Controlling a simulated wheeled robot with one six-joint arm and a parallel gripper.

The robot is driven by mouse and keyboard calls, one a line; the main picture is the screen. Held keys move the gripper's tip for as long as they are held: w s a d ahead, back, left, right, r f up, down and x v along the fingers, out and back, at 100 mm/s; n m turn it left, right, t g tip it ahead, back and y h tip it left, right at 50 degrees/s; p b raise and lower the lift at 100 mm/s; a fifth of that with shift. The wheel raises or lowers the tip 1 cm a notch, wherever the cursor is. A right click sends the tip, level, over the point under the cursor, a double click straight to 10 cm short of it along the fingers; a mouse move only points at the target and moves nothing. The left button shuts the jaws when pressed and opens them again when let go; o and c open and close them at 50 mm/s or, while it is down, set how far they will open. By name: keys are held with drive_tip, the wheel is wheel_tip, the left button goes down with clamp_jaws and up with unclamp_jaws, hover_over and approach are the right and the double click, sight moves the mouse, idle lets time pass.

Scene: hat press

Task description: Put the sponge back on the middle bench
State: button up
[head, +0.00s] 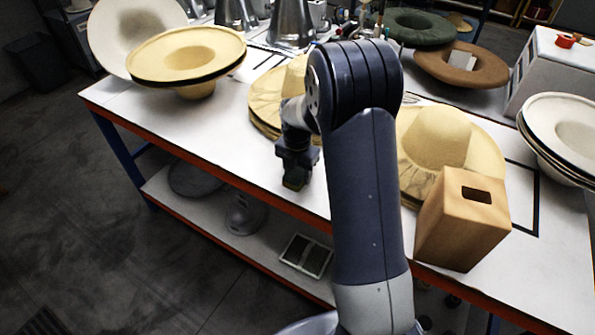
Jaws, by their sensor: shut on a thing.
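My gripper (296,172) points down over the near edge of the white-topped bench (222,140). My arm hides part of the bench to the right of the gripper.
Straw hats (188,55) stand at the bench's left. Another hat pile (265,100) sits just behind my gripper. A wooden box (463,220) and a hat (437,140) stand right of my arm. Bare bench top lies left of the gripper. A lower shelf (195,215) runs underneath.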

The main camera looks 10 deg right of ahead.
sight(297, 172)
drive_tip(key=o, duration=0.9)
wheel_tip(297, 172, up, 12)
drive_tip(key=shift+r, duration=0.15)
